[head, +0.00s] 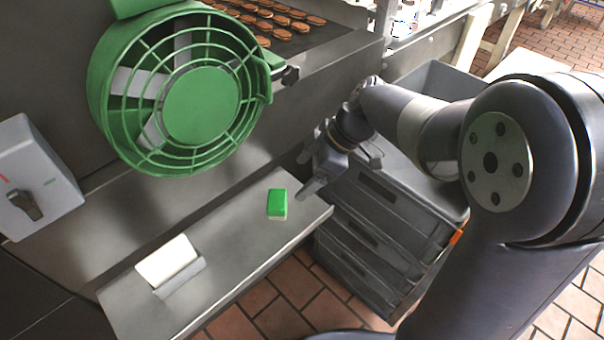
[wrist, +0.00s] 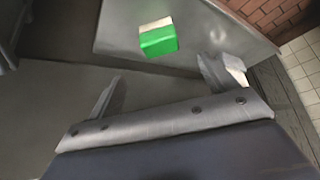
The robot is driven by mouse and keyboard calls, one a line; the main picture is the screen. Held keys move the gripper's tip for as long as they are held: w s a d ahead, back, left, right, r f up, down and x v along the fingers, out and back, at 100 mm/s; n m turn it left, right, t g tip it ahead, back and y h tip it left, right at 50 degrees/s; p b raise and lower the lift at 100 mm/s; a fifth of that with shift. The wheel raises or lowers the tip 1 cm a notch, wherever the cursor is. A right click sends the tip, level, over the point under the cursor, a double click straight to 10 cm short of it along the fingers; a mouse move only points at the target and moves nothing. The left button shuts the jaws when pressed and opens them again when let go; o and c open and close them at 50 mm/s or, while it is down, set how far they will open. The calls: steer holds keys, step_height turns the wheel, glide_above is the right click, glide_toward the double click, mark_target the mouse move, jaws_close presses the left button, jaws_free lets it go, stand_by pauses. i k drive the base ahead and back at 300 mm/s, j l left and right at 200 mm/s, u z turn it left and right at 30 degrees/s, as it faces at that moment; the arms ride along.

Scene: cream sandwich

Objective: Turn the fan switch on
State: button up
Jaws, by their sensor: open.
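The fan switch is a dark rotary knob (head: 26,204) on a grey box (head: 38,180) at the far left in the head view. A red mark shows on the box left of the knob. The green fan (head: 180,90) with a round wire guard hangs at upper left, right of the box. My gripper (head: 308,172) is open and empty, above the right end of the metal shelf, far to the right of the switch. Its fingers also show in the wrist view (wrist: 160,85). The switch is not in the wrist view.
A green and white block (head: 277,204) lies on the metal shelf (head: 228,240); the wrist view shows it too (wrist: 158,38). A white block in a holder (head: 170,262) sits at the shelf's left. Grey stacked crates (head: 370,220) stand right. Cookies (head: 280,20) lie on a conveyor behind.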

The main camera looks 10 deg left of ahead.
mark_target(24, 199)
steer(key=k+u, duration=0.15)
steer(key=u, duration=0.3)
steer(key=i+u, duration=0.15)
steer(key=u, duration=1.05)
steer(key=k+j, duration=0.1)
steer(key=k+u, duration=0.05)
steer(key=k, duration=0.05)
